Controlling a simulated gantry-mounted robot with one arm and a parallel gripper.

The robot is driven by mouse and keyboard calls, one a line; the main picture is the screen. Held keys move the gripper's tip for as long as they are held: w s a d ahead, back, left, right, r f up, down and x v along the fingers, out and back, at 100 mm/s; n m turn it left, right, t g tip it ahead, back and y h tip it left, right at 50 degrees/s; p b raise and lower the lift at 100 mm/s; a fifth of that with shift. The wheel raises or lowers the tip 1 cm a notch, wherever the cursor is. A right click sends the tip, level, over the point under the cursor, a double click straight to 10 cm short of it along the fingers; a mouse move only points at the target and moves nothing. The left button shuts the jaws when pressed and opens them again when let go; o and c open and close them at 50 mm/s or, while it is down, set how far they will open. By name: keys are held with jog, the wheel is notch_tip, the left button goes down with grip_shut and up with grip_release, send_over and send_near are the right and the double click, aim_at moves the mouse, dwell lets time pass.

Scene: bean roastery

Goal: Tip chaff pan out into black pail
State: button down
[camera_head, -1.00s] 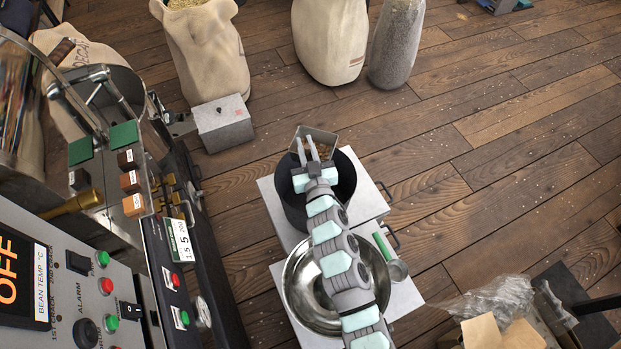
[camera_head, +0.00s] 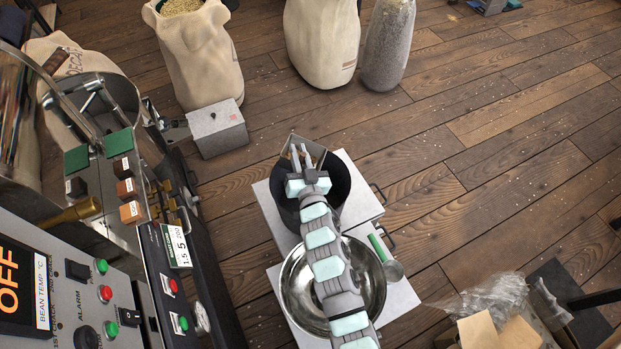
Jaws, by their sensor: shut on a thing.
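The chaff pan (camera_head: 316,146) is a small metal tray above the far rim of the black pail, tilted compared with a moment ago. My gripper (camera_head: 300,157) is shut on the pan's near side. Little of the pan's inside shows, and any chaff left in it is hard to make out. The black pail (camera_head: 340,190) stands on a white surface below my gripper. My gripper and arm cover much of its opening, so its contents are hidden.
A steel bowl (camera_head: 372,272) sits nearer, under my arm, with a green-handled scoop (camera_head: 380,248) at its right. The roaster panel (camera_head: 75,290) fills the left. A grey metal box (camera_head: 217,128) stands behind. Sacks (camera_head: 205,60) line the back.

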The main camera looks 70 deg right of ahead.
jog(key=shift+w+a+f+m, duration=0.15)
jog(key=shift+f+m, duration=0.6)
jog(key=shift+m, duration=0.55)
jog(key=shift+r+p, duration=0.2)
jog(key=shift+p, duration=0.2)
jog(key=shift+w+a+r+m+p, duration=0.1)
jog(key=shift+r+m+p, duration=0.15)
jog(key=shift+m+p, duration=0.65)
jog(key=shift+w+a+r+m+p, duration=0.15)
jog(key=shift+m+p, duration=0.25)
jog(key=shift+m, duration=0.95)
jog(key=shift+w+d+r+m+p, duration=0.1)
jog(key=shift+r+m+p, duration=0.2)
jog(key=shift+m+p, duration=0.6)
jog(key=shift+r+m+p, duration=0.3)
jog(key=shift+m+p, duration=0.35)
jog(key=shift+m, duration=0.35)
jog(key=shift+r+m+p, duration=0.3)
jog(key=shift+m+p, duration=0.3)
jog(key=shift+m, duration=0.45)
jog(key=shift+r+m+p, duration=0.3)
jog(key=shift+m+p, duration=0.35)
jog(key=shift+m, duration=0.35)
jog(key=shift+s+f+m+g+h+b, duration=0.15)
jog(key=shift+f+m+b, duration=0.3)
jog(key=shift+m, duration=0.45)
jog(key=shift+s+f+m+g+h+b, duration=0.15)
jog(key=shift+f+m+h+b, duration=0.1)
jog(key=shift+f+m, duration=0.5)
